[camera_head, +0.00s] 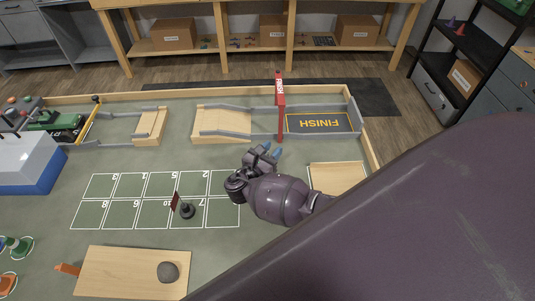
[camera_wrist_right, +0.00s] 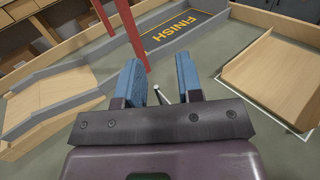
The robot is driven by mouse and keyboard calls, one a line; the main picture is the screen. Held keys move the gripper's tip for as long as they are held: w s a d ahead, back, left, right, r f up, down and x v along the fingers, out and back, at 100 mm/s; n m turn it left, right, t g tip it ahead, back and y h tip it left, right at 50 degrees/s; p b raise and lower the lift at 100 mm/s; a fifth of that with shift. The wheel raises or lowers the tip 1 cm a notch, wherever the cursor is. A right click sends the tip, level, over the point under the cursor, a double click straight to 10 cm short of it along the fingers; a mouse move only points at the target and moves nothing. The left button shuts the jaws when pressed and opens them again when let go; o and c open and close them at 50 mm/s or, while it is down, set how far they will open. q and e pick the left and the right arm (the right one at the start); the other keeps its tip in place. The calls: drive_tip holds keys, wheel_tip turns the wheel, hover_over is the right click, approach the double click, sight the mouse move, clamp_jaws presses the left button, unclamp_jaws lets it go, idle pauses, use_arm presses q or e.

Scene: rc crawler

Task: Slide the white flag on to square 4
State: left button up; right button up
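My right gripper (camera_head: 264,154) is low over the green mat, just right of the white-lined numbered grid (camera_head: 152,199). In the right wrist view its two blue fingers (camera_wrist_right: 160,78) are apart. A thin pale rod (camera_wrist_right: 157,95) with a dark end shows in the gap, seemingly clear of both fingers; I cannot tell whether it belongs to the white flag. No white flag cloth shows clearly in either view. A dark red flag on a round dark base (camera_head: 187,211) stands in the lower row of the grid. My left gripper is not in view.
A red post (camera_head: 280,107) stands beside the FINISH panel (camera_head: 320,123), behind my right gripper. A wooden platform (camera_head: 337,176) lies to its right. A wooden board with a grey stone (camera_head: 168,272) lies in front. A green crawler (camera_head: 60,124) is at far left.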

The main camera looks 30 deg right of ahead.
clamp_jaws()
drive_tip(key=shift+w, duration=0.1)
idle(0.4)
